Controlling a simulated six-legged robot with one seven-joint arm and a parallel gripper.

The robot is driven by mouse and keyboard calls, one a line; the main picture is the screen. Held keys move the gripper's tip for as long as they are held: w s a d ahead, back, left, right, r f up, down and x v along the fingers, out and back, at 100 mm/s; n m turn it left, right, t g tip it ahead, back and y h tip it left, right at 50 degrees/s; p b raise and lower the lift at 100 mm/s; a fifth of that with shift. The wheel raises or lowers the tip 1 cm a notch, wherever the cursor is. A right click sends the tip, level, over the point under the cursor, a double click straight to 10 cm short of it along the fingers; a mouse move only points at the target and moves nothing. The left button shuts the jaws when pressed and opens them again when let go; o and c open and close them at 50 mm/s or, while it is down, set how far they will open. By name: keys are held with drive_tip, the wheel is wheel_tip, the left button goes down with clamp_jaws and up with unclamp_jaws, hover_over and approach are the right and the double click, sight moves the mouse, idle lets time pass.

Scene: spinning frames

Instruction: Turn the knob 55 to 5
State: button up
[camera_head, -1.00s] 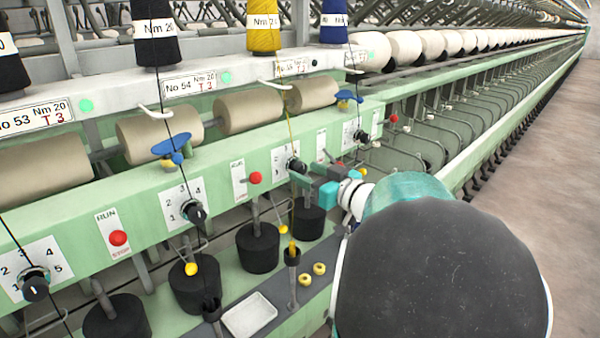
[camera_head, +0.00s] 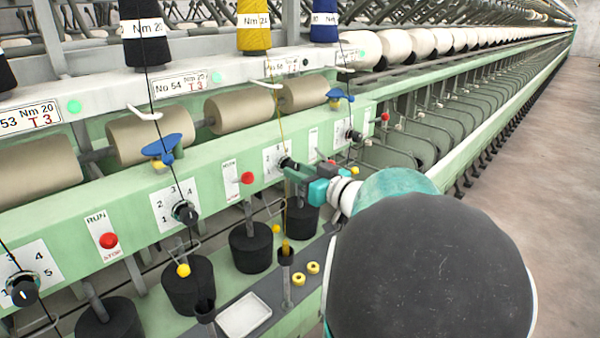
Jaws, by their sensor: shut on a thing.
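The knob of position 55 (camera_head: 285,162) is a small dark knob on a white dial plate (camera_head: 269,158) on the green rail. The plate shows a 2 and a 3 on its left part; my gripper hides the right part. My gripper (camera_head: 291,167), dark-fingered with a teal body, reaches in from the right and is shut on this knob. The fingers cover most of the knob, so I cannot tell which number its pointer faces.
The knob under No 54 (camera_head: 186,213) and the red stop button (camera_head: 247,178) are to the left. Another knob (camera_head: 354,135) is to the right. A yellow thread (camera_head: 282,122) hangs just left of my gripper. Blue thread guides (camera_head: 162,149) stick out above the rail. The floor at right is clear.

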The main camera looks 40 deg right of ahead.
drive_tip(key=m, duration=1.8)
drive_tip(key=shift+r, duration=0.1)
drive_tip(key=m, duration=0.5)
drive_tip(key=shift+s, duration=0.1)
idle(0.4)
drive_tip(key=o, duration=1)
drive_tip(key=s, duration=1.3)
drive_tip(key=shift+s+d, duration=0.15)
drive_tip(key=shift+s, duration=0.2)
